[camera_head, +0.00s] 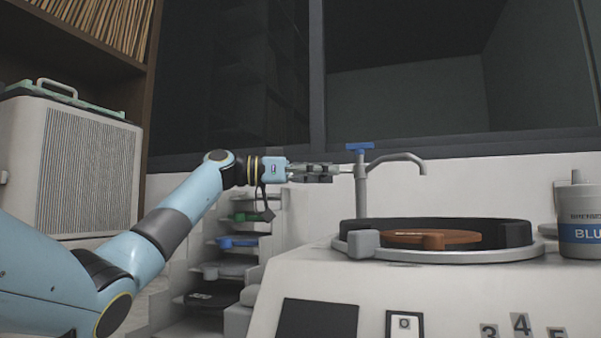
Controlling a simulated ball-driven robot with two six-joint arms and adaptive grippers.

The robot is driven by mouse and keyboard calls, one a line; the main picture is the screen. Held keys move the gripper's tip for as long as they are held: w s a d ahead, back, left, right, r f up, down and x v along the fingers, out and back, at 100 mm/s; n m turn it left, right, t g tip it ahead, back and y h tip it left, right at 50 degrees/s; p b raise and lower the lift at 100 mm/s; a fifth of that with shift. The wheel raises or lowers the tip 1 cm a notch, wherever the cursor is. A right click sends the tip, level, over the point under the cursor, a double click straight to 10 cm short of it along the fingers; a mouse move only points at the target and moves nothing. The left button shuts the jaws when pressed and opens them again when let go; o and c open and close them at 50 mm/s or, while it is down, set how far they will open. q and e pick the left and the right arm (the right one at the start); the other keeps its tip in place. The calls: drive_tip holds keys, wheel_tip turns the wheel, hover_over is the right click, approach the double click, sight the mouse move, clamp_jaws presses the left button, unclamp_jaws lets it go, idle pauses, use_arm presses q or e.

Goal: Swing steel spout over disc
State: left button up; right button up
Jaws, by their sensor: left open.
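The steel spout (398,158) is a grey curved tube on top of an upright post with a blue tap handle (360,147). Its tip points right and bends down, above the level of the basin, near its back. The brown-orange disc (430,238) lies in the round dark-walled basin (500,233) on the white machine. My left gripper (338,172) is open at the left of the post, its fingertips close to it. I cannot tell whether they touch it. My right gripper is not in view.
A white bottle with a blue label (582,225) stands right of the basin. A rack with coloured trays (238,242) stands left of the machine. A grey ribbed box (85,170) is at the far left. A dark window fills the back.

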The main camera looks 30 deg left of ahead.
use_arm(q)
drive_tip(key=v, duration=1.1)
drive_tip(key=shift+a, duration=0.1)
drive_tip(key=shift+c, duration=0.4)
